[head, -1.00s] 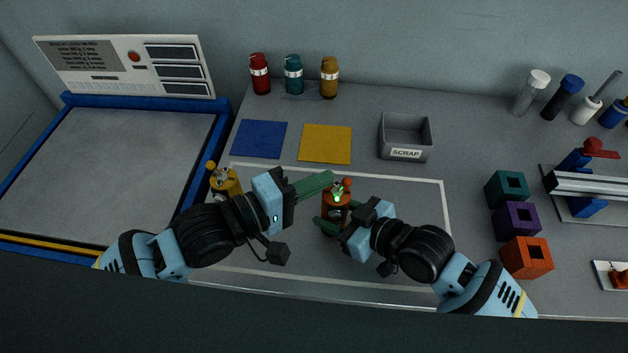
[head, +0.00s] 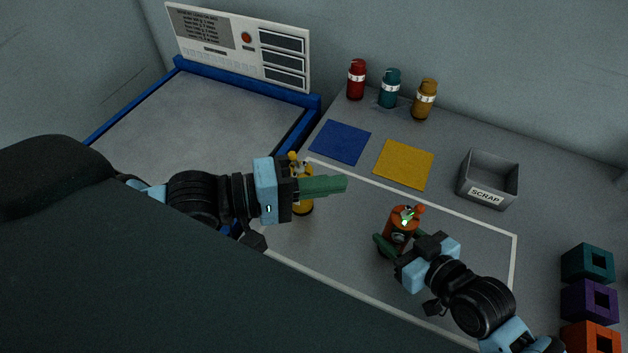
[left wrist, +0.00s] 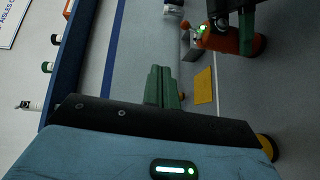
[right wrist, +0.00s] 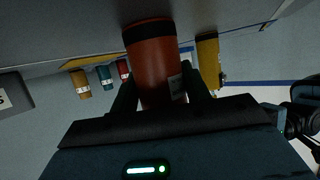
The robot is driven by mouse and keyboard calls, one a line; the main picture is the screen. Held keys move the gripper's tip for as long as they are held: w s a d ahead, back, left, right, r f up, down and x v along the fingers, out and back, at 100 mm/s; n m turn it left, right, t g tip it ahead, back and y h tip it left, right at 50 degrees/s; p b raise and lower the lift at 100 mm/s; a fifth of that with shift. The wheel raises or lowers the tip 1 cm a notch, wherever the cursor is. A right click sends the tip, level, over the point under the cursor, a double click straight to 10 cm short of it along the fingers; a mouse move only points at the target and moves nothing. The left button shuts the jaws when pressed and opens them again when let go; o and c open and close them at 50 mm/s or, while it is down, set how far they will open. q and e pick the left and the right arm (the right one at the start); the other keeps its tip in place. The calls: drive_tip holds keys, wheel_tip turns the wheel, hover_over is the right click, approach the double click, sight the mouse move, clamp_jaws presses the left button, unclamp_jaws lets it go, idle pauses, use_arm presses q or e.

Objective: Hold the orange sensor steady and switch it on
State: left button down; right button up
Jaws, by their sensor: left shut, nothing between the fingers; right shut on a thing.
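The orange sensor (head: 398,228) stands upright on the bench inside a white outline, with a small green light lit on its top. My right gripper (head: 393,243) is shut around its body; the right wrist view shows a finger on each side of the orange cylinder (right wrist: 155,70). My left gripper (head: 342,184) is shut and empty, left of the sensor and apart from it. In the left wrist view the closed green fingers (left wrist: 160,84) hold nothing, and the sensor (left wrist: 225,40) with its green light is at the upper right.
A yellow sensor (head: 303,203) stands partly behind my left gripper. Red (head: 356,80), teal (head: 389,89) and amber (head: 424,99) canisters stand at the back. A blue mat (head: 341,141), a yellow mat (head: 403,164) and a grey SCRAP bin (head: 488,178) lie nearer. Coloured blocks (head: 588,302) are at right.

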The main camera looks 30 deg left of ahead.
use_arm(q)
drive_tip(key=shift+s+a+r, duration=0.35)
drive_tip(key=shift+s+a, duration=0.3)
drive_tip(key=shift+a, duration=0.15)
use_arm(e)
drive_tip(key=o, duration=1.1)
drive_tip(key=v, duration=1.2)
drive_tip(key=shift+f, duration=0.1)
